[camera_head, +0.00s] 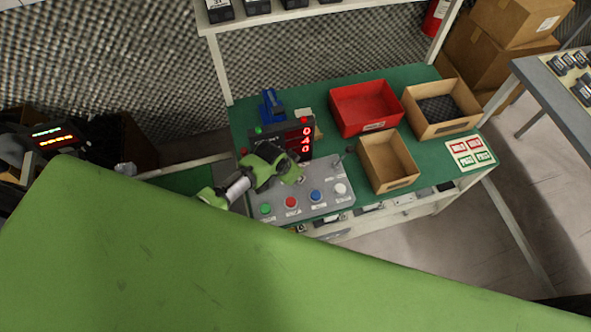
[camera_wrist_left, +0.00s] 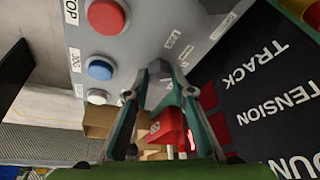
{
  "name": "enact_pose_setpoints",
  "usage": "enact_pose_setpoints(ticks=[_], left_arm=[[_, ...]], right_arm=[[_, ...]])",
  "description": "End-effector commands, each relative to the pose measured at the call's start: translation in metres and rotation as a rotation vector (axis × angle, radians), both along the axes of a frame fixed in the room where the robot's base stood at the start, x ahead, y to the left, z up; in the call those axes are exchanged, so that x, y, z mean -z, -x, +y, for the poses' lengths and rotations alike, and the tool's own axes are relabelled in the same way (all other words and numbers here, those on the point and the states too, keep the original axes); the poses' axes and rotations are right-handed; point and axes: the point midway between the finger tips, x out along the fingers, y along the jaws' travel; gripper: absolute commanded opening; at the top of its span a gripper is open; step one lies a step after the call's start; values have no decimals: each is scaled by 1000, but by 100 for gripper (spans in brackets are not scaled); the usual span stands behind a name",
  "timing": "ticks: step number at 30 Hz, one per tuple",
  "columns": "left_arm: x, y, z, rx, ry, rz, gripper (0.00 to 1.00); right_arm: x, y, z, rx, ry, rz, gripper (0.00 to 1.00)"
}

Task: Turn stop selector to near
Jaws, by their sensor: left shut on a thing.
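The grey control panel (camera_head: 325,204) lies at the front left of the green table, with a row of green, red, blue and white buttons. My left gripper (camera_head: 292,176) is over the panel's back left part, below the display. In the left wrist view its two fingers (camera_wrist_left: 159,72) reach down to the panel face (camera_wrist_left: 150,22) and come together at their tips. They are shut on a small part there, apparently the stop selector. The fingertips hide its knob, so its pointer direction cannot be read. My right gripper is not in view.
The black display (camera_head: 299,139) with red digits stands behind the panel. A red bin (camera_head: 364,130), two cardboard boxes (camera_head: 390,184) (camera_head: 470,122) and a blue device (camera_head: 271,105) are on the table. In the left wrist view the lettered display board (camera_wrist_left: 250,90) is close to the right finger.

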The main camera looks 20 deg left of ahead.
Motion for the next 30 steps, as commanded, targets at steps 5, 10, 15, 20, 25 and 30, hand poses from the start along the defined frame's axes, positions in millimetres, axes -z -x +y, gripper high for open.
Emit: enact_pose_setpoints(ticks=[5, 10, 15, 20, 25, 30], left_arm=[[0, 1, 0, -77, 0, 3, 2], [0, 1, -1, -116, 0, 3, 2], [1, 1, 0, -129, -1, 2, 2], [1, 1, 0, -129, -1, 3, 2], [1, 1, 0, -128, -2, 3, 31], [1, 1, 0, -128, 0, 3, 40]], right_arm=[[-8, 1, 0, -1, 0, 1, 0], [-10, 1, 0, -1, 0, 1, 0], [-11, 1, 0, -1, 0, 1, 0], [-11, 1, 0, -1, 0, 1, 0], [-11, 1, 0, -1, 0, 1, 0], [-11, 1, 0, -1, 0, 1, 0]])
